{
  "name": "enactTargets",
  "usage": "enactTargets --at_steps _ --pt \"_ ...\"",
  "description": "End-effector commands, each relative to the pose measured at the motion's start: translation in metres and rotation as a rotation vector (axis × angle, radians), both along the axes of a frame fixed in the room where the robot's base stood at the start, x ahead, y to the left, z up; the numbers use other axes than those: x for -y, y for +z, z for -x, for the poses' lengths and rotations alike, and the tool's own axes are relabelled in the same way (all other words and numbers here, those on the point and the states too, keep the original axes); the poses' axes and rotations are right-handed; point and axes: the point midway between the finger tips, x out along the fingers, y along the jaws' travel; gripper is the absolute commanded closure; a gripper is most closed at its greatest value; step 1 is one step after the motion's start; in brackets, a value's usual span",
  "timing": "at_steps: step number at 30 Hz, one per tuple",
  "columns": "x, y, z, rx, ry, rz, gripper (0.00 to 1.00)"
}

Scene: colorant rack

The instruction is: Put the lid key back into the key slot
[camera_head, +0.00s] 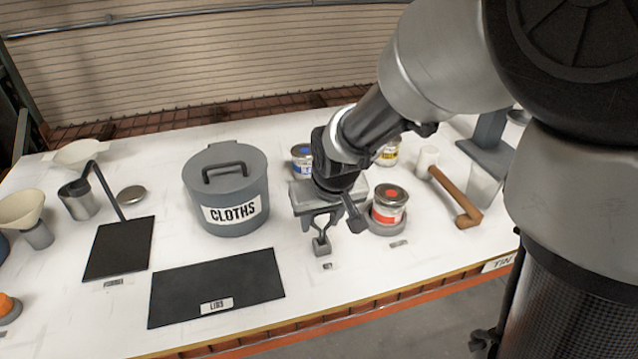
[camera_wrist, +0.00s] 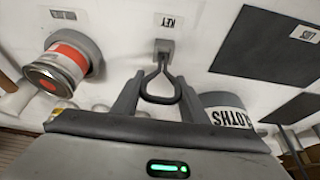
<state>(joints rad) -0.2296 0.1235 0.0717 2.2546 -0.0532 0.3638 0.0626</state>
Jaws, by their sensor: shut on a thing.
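The lid key shows in the wrist view (camera_wrist: 160,92) as a dark wire loop with a short stem. My gripper (camera_head: 320,222) is shut on the loop, with one finger on each side in the wrist view (camera_wrist: 160,80). The key slot is a small grey block (camera_head: 321,247), also in the wrist view (camera_wrist: 165,46), with a KEY label beside it. The stem points at the block and its end meets or overlaps it there. I cannot tell whether the tip is inside the slot or just above it.
A red-labelled tin (camera_head: 389,205) stands on a round grey base close to the right of my gripper. The grey CLOTHS bin (camera_head: 228,190) stands to the left. The black LIDS mat (camera_head: 218,285) lies flat at front left. A wooden-handled mallet (camera_head: 455,195) lies further right.

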Motion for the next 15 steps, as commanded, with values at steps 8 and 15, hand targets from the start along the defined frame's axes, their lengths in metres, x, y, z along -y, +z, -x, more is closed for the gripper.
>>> enactTargets --at_steps 8,15 --pt "0.000 -0.008 0.000 0.000 0.000 0.000 0.84" --pt "0.000 -0.014 0.000 0.000 0.000 0.000 0.84"
